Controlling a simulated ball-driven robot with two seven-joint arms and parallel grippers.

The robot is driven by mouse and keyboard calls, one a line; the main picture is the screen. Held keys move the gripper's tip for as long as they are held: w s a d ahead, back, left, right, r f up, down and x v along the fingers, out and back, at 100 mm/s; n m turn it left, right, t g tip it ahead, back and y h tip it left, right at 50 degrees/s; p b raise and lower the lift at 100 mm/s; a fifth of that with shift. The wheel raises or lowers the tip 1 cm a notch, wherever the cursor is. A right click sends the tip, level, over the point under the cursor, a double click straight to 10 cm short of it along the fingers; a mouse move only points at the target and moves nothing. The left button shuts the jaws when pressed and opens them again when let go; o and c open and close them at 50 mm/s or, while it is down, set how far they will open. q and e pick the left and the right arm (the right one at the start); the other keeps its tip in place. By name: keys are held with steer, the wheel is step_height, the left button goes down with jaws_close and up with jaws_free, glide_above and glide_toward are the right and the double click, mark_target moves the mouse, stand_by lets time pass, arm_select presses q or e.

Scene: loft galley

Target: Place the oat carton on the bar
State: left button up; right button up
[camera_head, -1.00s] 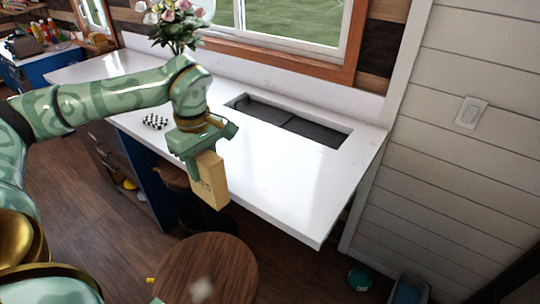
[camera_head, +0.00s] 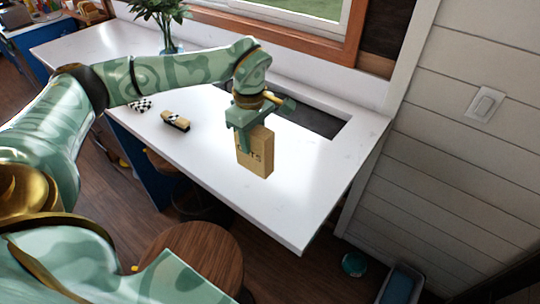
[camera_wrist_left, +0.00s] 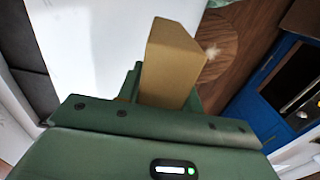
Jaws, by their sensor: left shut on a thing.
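My right gripper is not in view.
A dark sunken basin (camera_head: 312,120) lies behind the carton. A small tan and dark object (camera_head: 176,121), a checkered item (camera_head: 141,104) and a plant vase (camera_head: 168,42) stand left on the bar. A round wooden stool (camera_head: 195,258) is in front. The bar's right part is clear.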

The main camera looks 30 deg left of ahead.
arm_select(q)
steer(key=w+d+f, duration=0.3)
steer(key=f, duration=0.6)
steer(key=shift+w+p, duration=0.3)
steer(key=shift+w, duration=0.1)
steer(key=o, duration=1)
steer(key=shift+f, duration=0.1)
step_height(320, 180, up, 12)
steer(key=shift+r+b, duration=0.2)
steer(key=shift+b, duration=0.1)
